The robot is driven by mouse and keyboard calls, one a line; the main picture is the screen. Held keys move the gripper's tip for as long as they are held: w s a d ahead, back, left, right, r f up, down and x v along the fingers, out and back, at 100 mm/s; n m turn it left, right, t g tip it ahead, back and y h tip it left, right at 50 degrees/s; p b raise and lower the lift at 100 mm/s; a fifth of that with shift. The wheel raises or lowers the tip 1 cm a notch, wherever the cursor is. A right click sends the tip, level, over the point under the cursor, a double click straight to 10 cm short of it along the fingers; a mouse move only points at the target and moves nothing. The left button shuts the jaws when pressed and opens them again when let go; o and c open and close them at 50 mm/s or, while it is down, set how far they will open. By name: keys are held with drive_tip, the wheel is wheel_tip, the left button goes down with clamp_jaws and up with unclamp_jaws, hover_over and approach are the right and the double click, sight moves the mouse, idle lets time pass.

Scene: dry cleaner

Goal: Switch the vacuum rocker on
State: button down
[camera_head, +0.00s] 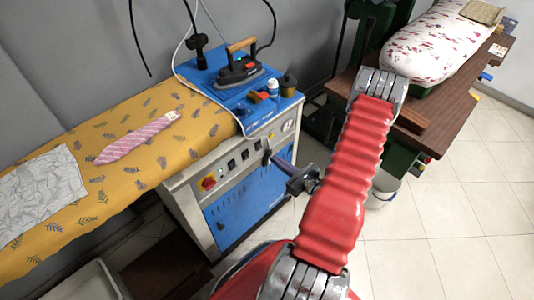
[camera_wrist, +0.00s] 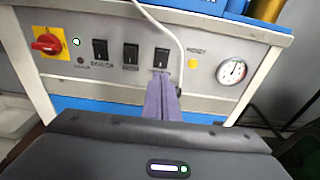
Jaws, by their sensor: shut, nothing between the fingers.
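The control panel (camera_wrist: 110,72) of the ironing unit fills the wrist view, with a row of three black rockers. The left rocker (camera_wrist: 100,49) and middle rocker (camera_wrist: 131,54) are uncovered. The right rocker (camera_wrist: 162,57) is just above my fingertips, and its label is hidden. I cannot read clearly which one is the vacuum rocker. My gripper (camera_wrist: 160,76) is shut and empty, pointing at the panel just below the right rocker; whether it touches is unclear. In the head view my gripper (camera_head: 267,153) is at the front of the ironing unit (camera_head: 240,205).
A red knob (camera_wrist: 46,43) on a yellow plate and a lit green lamp (camera_wrist: 76,42) are left of the rockers. A pressure gauge (camera_wrist: 232,71) is at the right. A pale cable (camera_wrist: 168,28) hangs across the panel by the right rocker. An iron (camera_head: 239,70) stands on top.

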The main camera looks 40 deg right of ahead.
drive_tip(key=shift+w+f, duration=0.2)
drive_tip(key=shift+w, duration=1.4)
drive_tip(key=shift+w+f, duration=0.2)
drive_tip(key=shift+w, duration=1.4)
drive_tip(key=shift+w, duration=0.15)
drive_tip(key=shift+a+f, duration=0.1)
approach(260, 149)
drive_tip(key=s+f, duration=0.3)
drive_tip(key=s, duration=0.4)
drive_tip(key=shift+s, duration=0.15)
